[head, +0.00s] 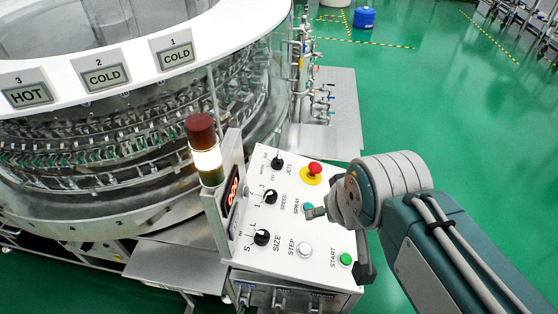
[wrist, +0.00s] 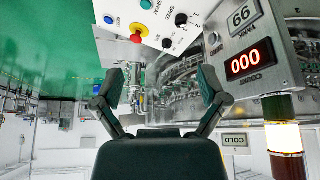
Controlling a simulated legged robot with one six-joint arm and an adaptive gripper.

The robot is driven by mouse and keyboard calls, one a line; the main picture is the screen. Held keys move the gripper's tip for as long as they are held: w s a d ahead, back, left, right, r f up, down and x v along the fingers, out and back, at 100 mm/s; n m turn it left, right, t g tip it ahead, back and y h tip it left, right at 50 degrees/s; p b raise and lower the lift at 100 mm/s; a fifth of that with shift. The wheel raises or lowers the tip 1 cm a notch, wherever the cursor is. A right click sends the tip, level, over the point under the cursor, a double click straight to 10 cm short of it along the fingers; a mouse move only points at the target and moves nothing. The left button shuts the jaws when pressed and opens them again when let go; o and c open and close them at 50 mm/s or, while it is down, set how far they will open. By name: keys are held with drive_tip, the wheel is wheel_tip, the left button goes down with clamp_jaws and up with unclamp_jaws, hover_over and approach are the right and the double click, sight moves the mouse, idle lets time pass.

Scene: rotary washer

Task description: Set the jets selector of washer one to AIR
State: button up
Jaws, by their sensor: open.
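The jets selector (head: 277,163) is a small black knob at the far end of the white control panel (head: 283,222), beside the word JETS. Its position marks are too small to read, so I cannot tell its setting. It also shows as a black knob (wrist: 167,43) near the red stop button in the wrist view. My gripper (wrist: 163,85) is open and empty, with its two dark fingers wide apart. The knob lies beyond the fingers, apart from them. In the head view my wrist hangs over the panel's right side.
A red stop button (head: 314,169) on a yellow base is right of the jets knob. Speed (head: 270,197) and size (head: 261,237) knobs line the panel's left side. A signal lamp (head: 205,150) and red display (head: 233,192) stand left.

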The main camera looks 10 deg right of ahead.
drive_tip(key=m+g+y, duration=0.4)
drive_tip(key=m, duration=1.6)
hover_over(279, 159)
drive_tip(key=d, duration=0.4)
wheel_tip(279, 159, down, 17)
drive_tip(key=x, duration=0.6)
drive_tip(key=s+x, duration=0.1)
drive_tip(key=x, duration=0.3)
drive_tip(key=shift+s+a, duration=0.1)
drive_tip(key=shift+a, duration=0.35)
drive_tip(key=c, duration=1.1)
